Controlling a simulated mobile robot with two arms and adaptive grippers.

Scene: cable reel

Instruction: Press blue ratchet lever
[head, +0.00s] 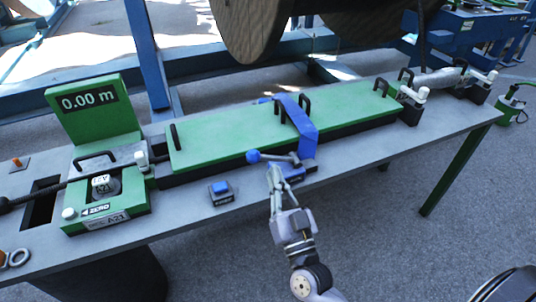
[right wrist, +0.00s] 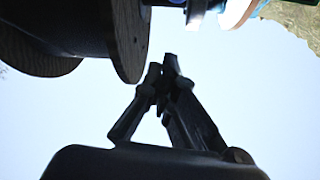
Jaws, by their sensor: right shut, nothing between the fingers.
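The blue ratchet lever (head: 254,156) has a round blue knob on a short bar. It sits at the front edge of the long green cover, beside a blue arched bracket (head: 300,124). My right gripper (head: 274,170) comes up from below, with its tips just in front of the lever bar and right of the knob. Whether they touch it I cannot tell. In the right wrist view the gripper's fingers (right wrist: 168,62) meet at the tips, with nothing between them. The lever cannot be made out there. My left gripper is not in view.
A small box with a blue button (head: 221,188) sits on the grey bench left of the gripper. A green meter (head: 95,112) reading 0.00 m stands further left. The long green cover (head: 220,142) has black handles. A large wooden reel (head: 245,28) hangs behind.

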